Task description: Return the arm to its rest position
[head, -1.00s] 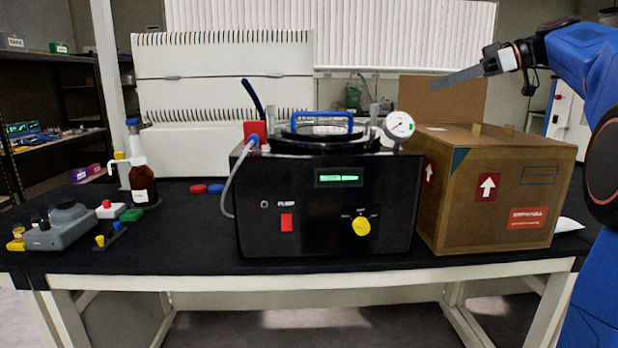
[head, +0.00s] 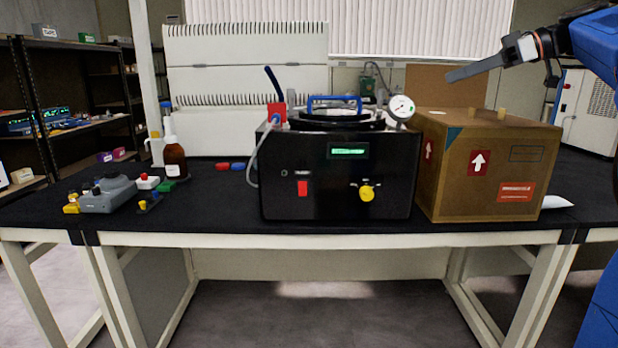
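My gripper (head: 462,73) is at the upper right, raised in the air above and in front of the cardboard box (head: 490,170). Its long grey fingers point left and slightly down, and nothing shows in them. From this side-on angle I cannot tell whether the fingers are apart or together. My blue arm (head: 597,42) enters from the right edge. The black freeze dryer (head: 335,185) stands on the table to the left of the box, with its blue-handled lid (head: 335,101) on top.
The black-topped table (head: 215,205) holds a brown bottle (head: 174,160), a grey device (head: 107,197) and small coloured items at left. The cardboard box's open flap (head: 447,86) stands up behind it. A gauge (head: 401,108) sits on the dryer's right. Floor in front of the table is clear.

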